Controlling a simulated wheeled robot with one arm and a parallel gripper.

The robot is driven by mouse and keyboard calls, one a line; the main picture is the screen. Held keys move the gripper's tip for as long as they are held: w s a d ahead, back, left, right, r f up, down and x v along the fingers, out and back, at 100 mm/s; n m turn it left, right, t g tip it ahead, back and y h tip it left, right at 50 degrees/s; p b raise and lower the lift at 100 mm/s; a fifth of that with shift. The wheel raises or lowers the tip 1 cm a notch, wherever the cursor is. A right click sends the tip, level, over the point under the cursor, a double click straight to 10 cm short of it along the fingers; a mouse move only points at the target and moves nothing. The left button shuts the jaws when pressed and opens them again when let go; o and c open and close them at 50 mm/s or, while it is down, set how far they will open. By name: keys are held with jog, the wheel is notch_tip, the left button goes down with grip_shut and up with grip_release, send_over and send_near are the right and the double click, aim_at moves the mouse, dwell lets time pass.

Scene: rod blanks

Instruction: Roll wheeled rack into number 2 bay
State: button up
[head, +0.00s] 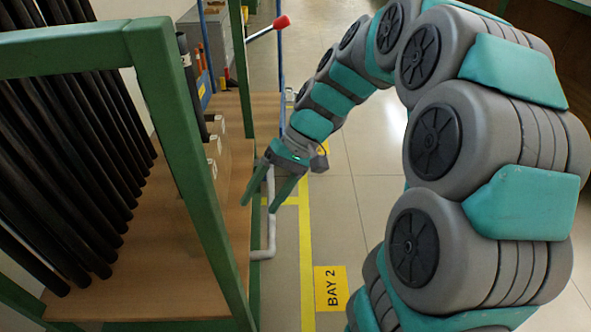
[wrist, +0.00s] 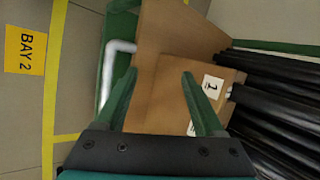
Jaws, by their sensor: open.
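A green-framed rack (head: 170,120) with a brown wooden deck and panel stands at the left in the head view, holding many black rods (head: 70,190). Its wheels are out of sight. A white bent bar (head: 267,235) runs along its right side; it also shows in the wrist view (wrist: 107,72). My gripper (head: 258,203) is open and empty at the rack's right edge, close to the white bar; I cannot tell whether it touches. In the wrist view the fingers (wrist: 158,75) spread over the brown panel. A yellow BAY 2 sign (head: 331,288) lies on the floor right of a yellow line.
The yellow floor line (head: 306,240) runs beside the rack, with a crossing strip near my gripper. A red-tipped lever (head: 282,22) and a grey box (head: 207,38) stand behind. The tiled floor (head: 355,160) between the line and my arm is clear.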

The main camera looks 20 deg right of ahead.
jog(key=w+d+f+m+t+y+b, duration=0.1)
jog(key=w+d+f+t+y+b, duration=0.25)
jog(key=w, duration=0.65)
jog(key=m+t+y+b, duration=0.2)
jog(key=b, duration=0.1)
send_near(270, 176)
jog(key=w+a+f, duration=0.1)
jog(key=w, duration=0.1)
jog(key=shift+g+h, duration=0.25)
jog(key=x, duration=0.8)
jog(key=shift+a+f+b, duration=0.25)
jog(key=shift+a+b, duration=0.05)
jog(key=shift+b, duration=0.1)
jog(key=shift+c, duration=0.2)
grip_shut()
jog(key=shift+s, duration=0.15)
